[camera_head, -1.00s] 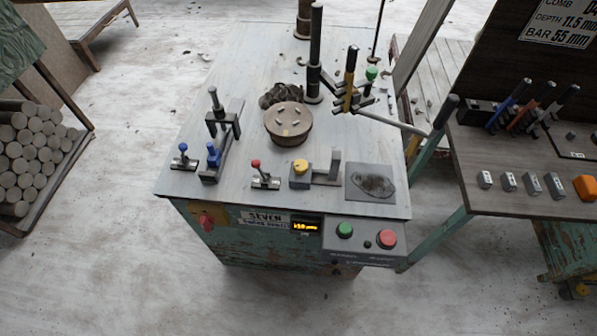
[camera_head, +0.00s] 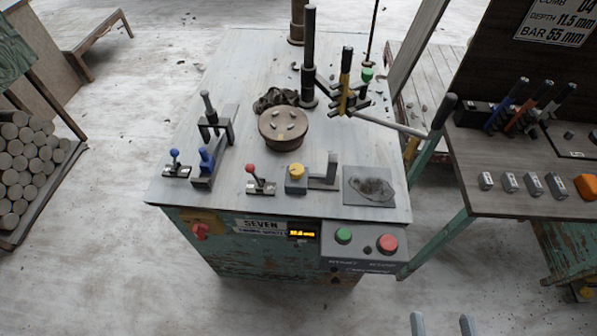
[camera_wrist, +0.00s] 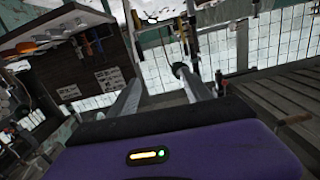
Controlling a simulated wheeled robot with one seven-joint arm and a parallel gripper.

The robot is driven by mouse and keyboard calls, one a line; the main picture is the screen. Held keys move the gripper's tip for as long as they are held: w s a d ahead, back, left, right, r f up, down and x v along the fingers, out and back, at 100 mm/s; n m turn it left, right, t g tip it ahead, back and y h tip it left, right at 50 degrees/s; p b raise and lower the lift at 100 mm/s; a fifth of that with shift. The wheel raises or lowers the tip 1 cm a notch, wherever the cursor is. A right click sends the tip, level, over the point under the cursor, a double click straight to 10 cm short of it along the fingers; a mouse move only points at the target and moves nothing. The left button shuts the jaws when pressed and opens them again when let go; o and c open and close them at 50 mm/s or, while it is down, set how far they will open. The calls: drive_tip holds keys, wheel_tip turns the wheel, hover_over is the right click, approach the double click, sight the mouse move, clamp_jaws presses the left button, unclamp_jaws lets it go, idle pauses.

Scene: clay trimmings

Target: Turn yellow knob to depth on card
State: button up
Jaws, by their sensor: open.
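The yellow knob (camera_head: 296,171) sits on a small grey block near the front of the machine table, beside an upright grey bracket. The card (camera_head: 555,25) on the dark board at upper right reads DEPTH 11.5 mm and BAR 55 mm. A small display (camera_head: 302,234) on the machine's front glows with amber digits; they look like about 11.6 mm but are too small to be sure. My gripper (camera_head: 442,325) shows only its two fingertips at the bottom edge, apart, empty and well away from the knob. In the wrist view its fingers (camera_wrist: 162,85) are spread with nothing between them.
A green button (camera_head: 343,236) and a red button (camera_head: 387,243) sit on the front panel. A red-handled lever (camera_head: 259,181) stands left of the knob, and a dark-stained plate (camera_head: 369,187) lies to its right. A side bench (camera_head: 461,165) stands at right. Floor in front is clear.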

drive_tip(key=w+a+r+t+y+b, duration=0.1)
drive_tip(key=w+a+b, duration=0.2)
drive_tip(key=w, duration=0.6)
drive_tip(key=w+a+r+m+t+y+b, duration=0.1)
drive_tip(key=w+a+t+y+b, duration=0.15)
drive_tip(key=w, duration=0.55)
drive_tip(key=w+a+r+t+y+b, duration=0.1)
drive_tip(key=w+a+r+b, duration=0.2)
drive_tip(key=w, duration=0.6)
drive_tip(key=w+a+r+n+g+y+b, duration=0.2)
drive_tip(key=w+a+n+g+y+b, duration=0.15)
drive_tip(key=w+a, duration=0.4)
drive_tip(key=w+a+r+n+g+y+b, duration=0.2)
drive_tip(key=w+a+n+g+y+b, duration=0.25)
drive_tip(key=a, duration=0.45)
drive_tip(key=n+g+h+b, duration=0.3)
drive_tip(key=n+g+h, duration=0.2)
drive_tip(key=g+h, duration=0.45)
approach(298, 169)
drive_tip(key=w+f+g+y, duration=0.1)
drive_tip(key=w+f+g, duration=0.1)
drive_tip(key=shift+t, duration=0.3)
drive_tip(key=b+x, duration=0.1)
drive_tip(key=x, duration=0.5)
drive_tip(key=shift+s+f, duration=0.15)
drive_tip(key=shift+f, duration=0.05)
